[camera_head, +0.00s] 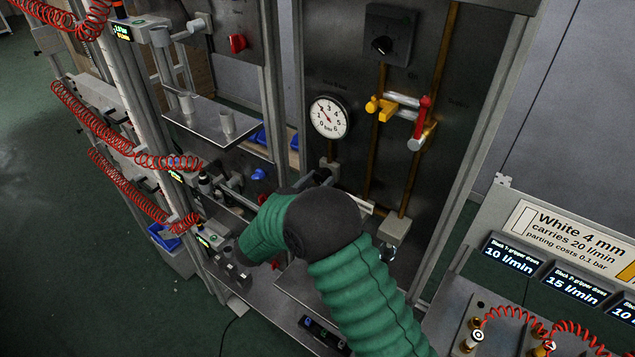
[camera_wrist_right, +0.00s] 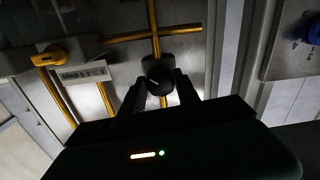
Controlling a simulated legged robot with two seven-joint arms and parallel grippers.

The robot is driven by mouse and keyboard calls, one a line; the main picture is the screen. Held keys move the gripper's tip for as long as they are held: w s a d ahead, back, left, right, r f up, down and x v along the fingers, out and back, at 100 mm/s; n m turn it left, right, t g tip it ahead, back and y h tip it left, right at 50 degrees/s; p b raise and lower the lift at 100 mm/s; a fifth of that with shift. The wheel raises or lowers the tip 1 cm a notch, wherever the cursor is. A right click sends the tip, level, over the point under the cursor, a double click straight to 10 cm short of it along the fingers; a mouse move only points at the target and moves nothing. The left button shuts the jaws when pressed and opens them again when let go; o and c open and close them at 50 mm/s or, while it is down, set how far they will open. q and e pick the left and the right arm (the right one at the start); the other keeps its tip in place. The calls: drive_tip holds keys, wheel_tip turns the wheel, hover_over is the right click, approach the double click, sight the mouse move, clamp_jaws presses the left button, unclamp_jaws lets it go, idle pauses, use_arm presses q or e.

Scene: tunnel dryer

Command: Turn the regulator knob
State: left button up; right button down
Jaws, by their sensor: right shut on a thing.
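The regulator knob (camera_wrist_right: 158,74) is a small dark round knob with a pale mark, in front of a brass pipe in the right wrist view. My right gripper (camera_wrist_right: 161,86) has one dark finger on each side of it and is shut on it. In the head view my green-sleeved right arm reaches to the lower panel, and the right gripper (camera_head: 322,178) is mostly hidden behind its dark wrist. The knob cannot be made out there. A round white pressure gauge (camera_head: 328,117) sits on the panel just above the gripper. My left gripper is not in view.
Brass pipes with a yellow-handled valve (camera_head: 380,106) and a red-handled valve (camera_head: 422,115) run right of the gauge. A black rotary switch (camera_head: 388,36) is above. Red coiled hoses (camera_head: 120,145) hang at left. A sign (camera_head: 570,235) and displays stand at right.

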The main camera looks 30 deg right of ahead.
drive_tip(key=shift+f+m+b, duration=0.15)
drive_tip(key=shift+m+b, duration=5.45)
drive_tip(key=shift+b, duration=2.3)
drive_tip(key=c, duration=1.2)
unclamp_jaws()
drive_tip(key=shift+c, duration=0.2)
drive_tip(key=o, duration=0.3)
drive_tip(key=shift+a, duration=0.15)
drive_tip(key=shift+o, duration=0.2)
